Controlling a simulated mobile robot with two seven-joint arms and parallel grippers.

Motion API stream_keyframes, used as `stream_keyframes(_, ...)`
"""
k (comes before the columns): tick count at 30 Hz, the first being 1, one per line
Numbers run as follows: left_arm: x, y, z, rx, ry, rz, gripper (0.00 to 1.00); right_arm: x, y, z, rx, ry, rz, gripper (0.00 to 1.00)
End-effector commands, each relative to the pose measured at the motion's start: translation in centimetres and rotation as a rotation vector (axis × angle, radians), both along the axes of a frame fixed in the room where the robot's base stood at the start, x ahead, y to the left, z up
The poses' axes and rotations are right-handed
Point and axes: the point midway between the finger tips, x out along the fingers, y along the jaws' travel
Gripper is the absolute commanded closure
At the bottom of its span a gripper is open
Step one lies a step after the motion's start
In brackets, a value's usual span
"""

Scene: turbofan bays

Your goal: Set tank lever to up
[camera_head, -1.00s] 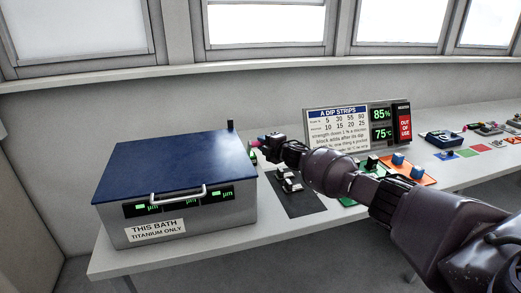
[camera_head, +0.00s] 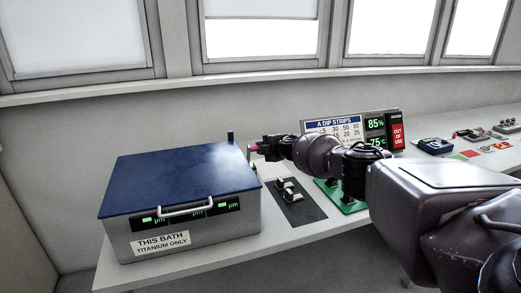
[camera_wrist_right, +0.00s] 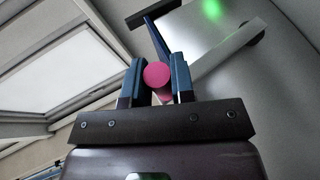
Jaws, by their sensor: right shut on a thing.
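The tank (camera_head: 180,225) is a grey metal box with a dark blue lid, a front handle and green readouts, labelled "THIS BATH TITANIUM ONLY". It stands at the left end of the bench. A pink round knob (camera_head: 254,148), seemingly the end of the tank lever, shows at the tank's right side. My right gripper (camera_head: 262,148) is at this knob. In the right wrist view the knob (camera_wrist_right: 157,74) sits between the two fingers of the gripper (camera_wrist_right: 160,66), which are shut on it. The lever's shaft is mostly hidden. My left gripper is not in view.
A dark mat (camera_head: 300,212) with small metal parts lies right of the tank. My right arm crosses above the bench, partly covering a sign board (camera_head: 325,126) and a green tray (camera_head: 352,207). More items lie at the far right. Windows line the back wall.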

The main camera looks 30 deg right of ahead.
Motion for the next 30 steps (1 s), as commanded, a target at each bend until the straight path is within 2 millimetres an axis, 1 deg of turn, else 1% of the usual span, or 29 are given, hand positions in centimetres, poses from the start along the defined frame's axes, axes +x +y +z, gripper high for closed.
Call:
stream_keyframes(1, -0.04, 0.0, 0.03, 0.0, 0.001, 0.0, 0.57, 0.23, -0.07, 0.44, 0.003, 0.001, -0.001, 1.0)
stream_keyframes(23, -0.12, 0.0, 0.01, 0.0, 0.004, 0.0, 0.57, 0.5, -0.5, 0.61, 0.011, 0.021, -0.001, 1.0)
stream_keyframes(24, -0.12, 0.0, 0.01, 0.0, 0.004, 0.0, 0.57, 0.5, -0.51, 0.62, 0.011, 0.021, -0.002, 0.75)
stream_keyframes(28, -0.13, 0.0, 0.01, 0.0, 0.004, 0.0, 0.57, 0.47, -0.51, 0.51, 0.01, 0.023, 0.0, 0.55)
stream_keyframes(29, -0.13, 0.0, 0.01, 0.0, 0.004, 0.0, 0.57, 0.45, -0.5, 0.46, 0.01, 0.023, 0.0, 0.52)
stream_keyframes(30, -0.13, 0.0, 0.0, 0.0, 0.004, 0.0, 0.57, 0.43, -0.51, 0.41, 0.01, 0.024, 0.0, 0.52)
